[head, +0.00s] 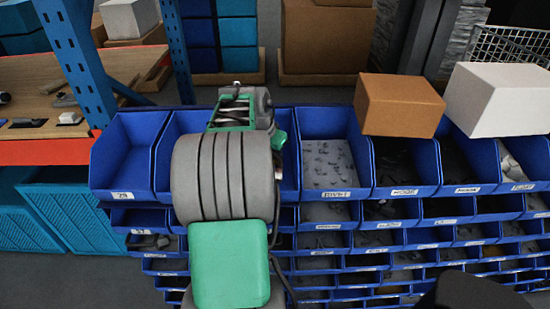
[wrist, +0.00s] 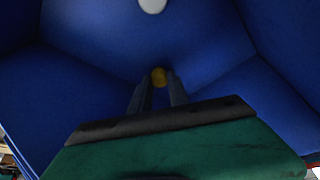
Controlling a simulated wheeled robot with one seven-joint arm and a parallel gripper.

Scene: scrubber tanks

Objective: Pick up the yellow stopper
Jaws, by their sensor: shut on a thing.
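The yellow stopper (wrist: 159,77) shows in the wrist view as a small round yellow piece between the tips of my gripper (wrist: 158,92). The two grey fingers are closed on it, inside a blue bin (wrist: 90,75). Its lower part is hidden by the fingers. In the head view my grey and green arm covers the bin that my gripper reaches into, so the stopper and fingertips are hidden there.
A white oval spot (wrist: 152,5) shows on the bin's far wall. Several blue bins (head: 127,160) stand in rows. A brown box (head: 398,105) and a white box (head: 498,100) sit on the right bins. A wooden workbench (head: 60,90) is at left.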

